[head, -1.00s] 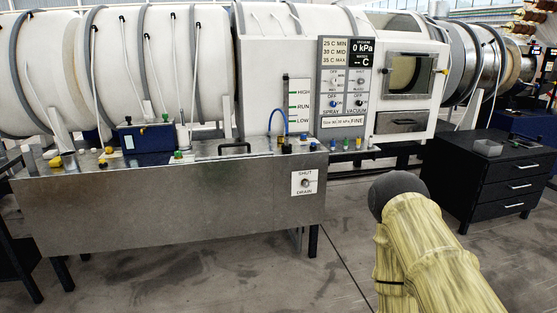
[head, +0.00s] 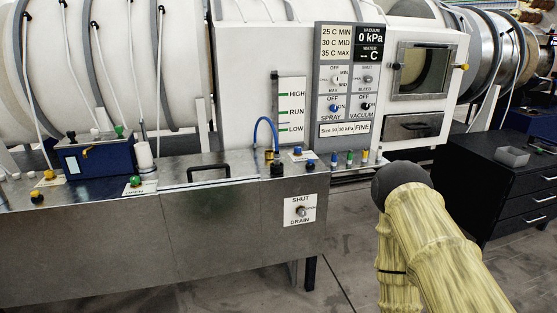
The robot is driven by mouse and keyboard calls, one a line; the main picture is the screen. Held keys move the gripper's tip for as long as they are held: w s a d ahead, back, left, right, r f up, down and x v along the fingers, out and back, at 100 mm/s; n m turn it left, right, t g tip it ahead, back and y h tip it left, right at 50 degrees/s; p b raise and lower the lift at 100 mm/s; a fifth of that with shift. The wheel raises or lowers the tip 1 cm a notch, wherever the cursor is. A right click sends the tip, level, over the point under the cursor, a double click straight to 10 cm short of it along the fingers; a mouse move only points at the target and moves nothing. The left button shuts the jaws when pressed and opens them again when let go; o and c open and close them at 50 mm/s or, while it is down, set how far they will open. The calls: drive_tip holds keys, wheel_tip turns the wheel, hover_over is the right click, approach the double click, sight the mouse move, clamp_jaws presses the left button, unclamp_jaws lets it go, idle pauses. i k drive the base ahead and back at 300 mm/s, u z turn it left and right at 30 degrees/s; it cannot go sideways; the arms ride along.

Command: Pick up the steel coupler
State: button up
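I cannot pick out a steel coupler for certain in the head view. Small fittings stand on the steel tank top (head: 225,160), among them a brass-coloured fitting (head: 269,155) by the blue hose (head: 256,128) and a black knob (head: 277,169). A row of small coloured fittings (head: 350,158) stands on the narrow ledge under the control panel, with a small pale upright piece (head: 379,154) at its right end. They are too small to tell their material. My arm, in a yellowish cover with a dark rounded joint, shows at lower right. My gripper is not in view.
The steel tank front (head: 215,235) blocks the near left. A control panel (head: 348,85) and a windowed door (head: 422,70) face me. A black drawer cabinet (head: 510,190) with a grey open box (head: 512,156) stands at right. Bare floor lies between tank and cabinet.

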sight(277, 155)
drive_tip(key=z, duration=0.05)
drive_tip(key=k, duration=0.45)
drive_tip(key=u, duration=0.95)
drive_tip(key=i, duration=1.3)
drive_tip(key=z, duration=0.35)
drive_tip(key=i, duration=1)
drive_tip(key=z, duration=0.7)
